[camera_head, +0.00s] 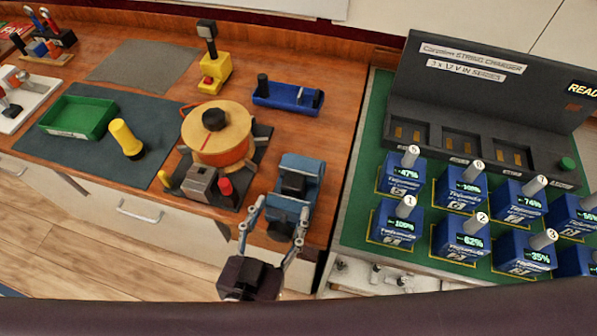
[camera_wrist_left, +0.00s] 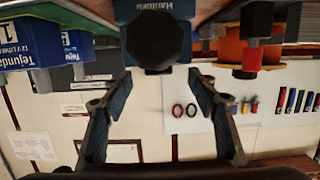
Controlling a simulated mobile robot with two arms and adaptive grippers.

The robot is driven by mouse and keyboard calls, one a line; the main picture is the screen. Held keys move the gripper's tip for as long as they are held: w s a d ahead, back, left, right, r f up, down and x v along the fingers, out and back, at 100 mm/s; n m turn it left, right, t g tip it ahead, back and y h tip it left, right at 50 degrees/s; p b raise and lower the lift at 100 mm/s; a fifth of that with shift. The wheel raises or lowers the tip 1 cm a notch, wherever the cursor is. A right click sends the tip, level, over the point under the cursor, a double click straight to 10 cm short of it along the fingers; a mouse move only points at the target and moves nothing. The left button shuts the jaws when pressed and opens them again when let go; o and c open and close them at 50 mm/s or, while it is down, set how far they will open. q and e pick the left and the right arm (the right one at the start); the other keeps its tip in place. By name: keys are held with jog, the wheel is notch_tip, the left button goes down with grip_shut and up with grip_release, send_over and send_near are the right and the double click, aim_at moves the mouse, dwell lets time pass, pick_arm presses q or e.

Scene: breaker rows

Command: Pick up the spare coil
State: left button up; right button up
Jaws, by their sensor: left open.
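A spool of orange coil (camera_head: 216,135) with a pale wooden top disc and a black knob sits on a dark base on the workbench. I take it as the coil, but no label shows. My left gripper (camera_head: 281,207) is open and empty at the bench's front edge, to the right of and nearer than the spool. Its fingers point at a blue device (camera_head: 300,175) with a black block on it. In the left wrist view, that device's black knob (camera_wrist_left: 155,42) is ahead of the open fingers (camera_wrist_left: 160,85); orange shows at upper right.
A grey block (camera_head: 201,186) and a red knob (camera_head: 225,187) stand before the spool. A yellow-black tool (camera_head: 126,138), green tray (camera_head: 78,117), yellow stand (camera_head: 214,72) and blue holder (camera_head: 287,95) are around it. Several blue batteries (camera_head: 397,221) and a charger (camera_head: 470,100) are right.

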aim_at(290, 190)
pick_arm(q)
jog(key=shift+w+d+r, duration=0.1)
jog(key=shift+w+r, duration=0.05)
jog(key=shift+w, duration=0.3)
jog(key=shift+w+d+p, duration=0.2)
jog(key=shift+w+p, duration=0.15)
jog(key=shift+w, duration=0.2)
jog(key=shift+w+d, duration=0.1)
jog(key=shift+w, duration=0.2)
jog(key=p+x, duration=0.2)
jog(key=x, duration=0.3)
jog(key=shift+d, duration=0.2)
jog(key=shift+w, duration=0.3)
pick_arm(e)
notch_tip(290, 190, up, 3)
jog(key=shift+s+f, duration=0.1)
pick_arm(q)
jog(key=shift+s, duration=0.1)
jog(key=shift+c, duration=0.2)
jog(key=c, duration=1.3)
jog(key=shift+c, duration=0.5)
